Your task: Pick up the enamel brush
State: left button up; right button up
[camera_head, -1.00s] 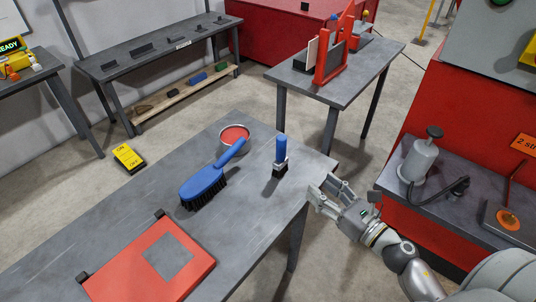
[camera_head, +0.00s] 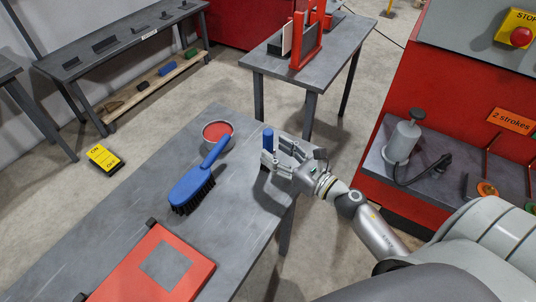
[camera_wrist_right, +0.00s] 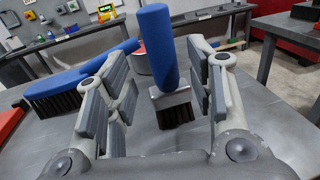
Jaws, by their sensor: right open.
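The enamel brush stands upright on the grey table, with a thick blue handle (camera_head: 268,139), a metal ferrule and black bristles. In the right wrist view the brush (camera_wrist_right: 158,48) is between the two fingers, a little beyond their tips or level with them; I cannot tell which. My right gripper (camera_head: 270,158) is open, its fingers on either side of the brush with gaps showing. In the head view the gripper hides the brush's lower part. My left gripper is not in view.
A larger blue hand brush (camera_head: 195,183) lies on the table (camera_head: 105,222), its handle reaching toward a tin of red paint (camera_head: 217,132). A red panel (camera_head: 150,268) lies nearer. A pump (camera_head: 402,140) stands on the right bench. Bare tabletop lies between the hand brush and my gripper.

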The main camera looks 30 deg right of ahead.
aim_at(272, 148)
jog(key=p+x, duration=0.1)
jog(key=x, duration=0.3)
jog(key=shift+w+d, duration=0.1)
jog(key=shift+w, duration=0.1)
grip_shut()
